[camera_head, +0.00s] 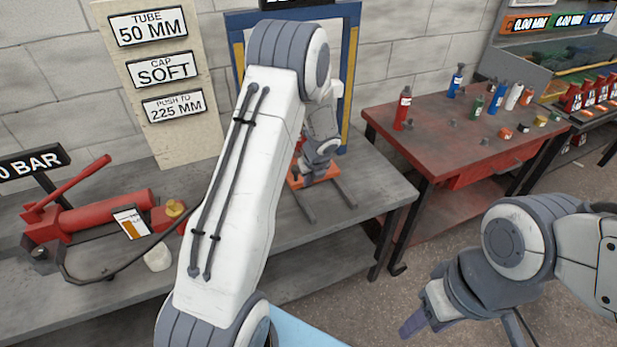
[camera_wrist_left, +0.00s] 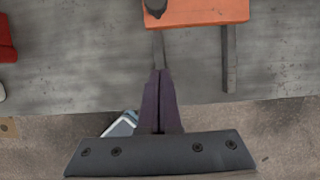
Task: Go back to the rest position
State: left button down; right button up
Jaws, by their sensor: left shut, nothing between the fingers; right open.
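My left arm reaches up across the middle of the head view and bends down over the grey bench (camera_head: 375,190), hiding part of the frame behind it. In the left wrist view my left gripper (camera_wrist_left: 160,80) has its two dark fingers together, with nothing between them. The fingers point toward the near side of an orange plate (camera_wrist_left: 200,12) on the bench; no contact is visible. My right gripper (camera_head: 412,326) hangs low at the right of the head view, over the floor, apart from the tables. It is open and empty.
A red hand pump (camera_head: 100,212) with a hose and gauge stands on the bench at left. A sign board (camera_head: 150,85) stands behind. A red table (camera_head: 440,130) with several bottles is at right. Floor is clear between that table and my right gripper.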

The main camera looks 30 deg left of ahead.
pick_arm(q)
jog(key=shift+v, duration=0.9)
jog(key=s+d+r+n+h, duration=0.1)
jog(key=s+d+r+n, duration=0.4)
jog(key=d, duration=0.3)
jog(key=s+d+r+n+h, duration=0.1)
jog(key=s+d+r+n, duration=0.4)
jog(key=d, duration=0.4)
jog(key=s+d+r+n+g, duration=0.1)
jog(key=s+d+r+n, duration=0.1)
jog(key=s, duration=0.5)
jog(key=s+d+r+n+g+h, duration=0.1)
jog(key=s+d+r+n, duration=0.1)
jog(key=s, duration=0.6)
jog(key=s+d+r+n+h, duration=0.1)
jog(key=s+d+n, duration=0.3)
jog(key=s, duration=0.4)
jog(key=shift+s+d+r+n+g, duration=0.2)
jog(key=shift+d+r+n+g, duration=0.15)
jog(key=shift+r, duration=0.3)
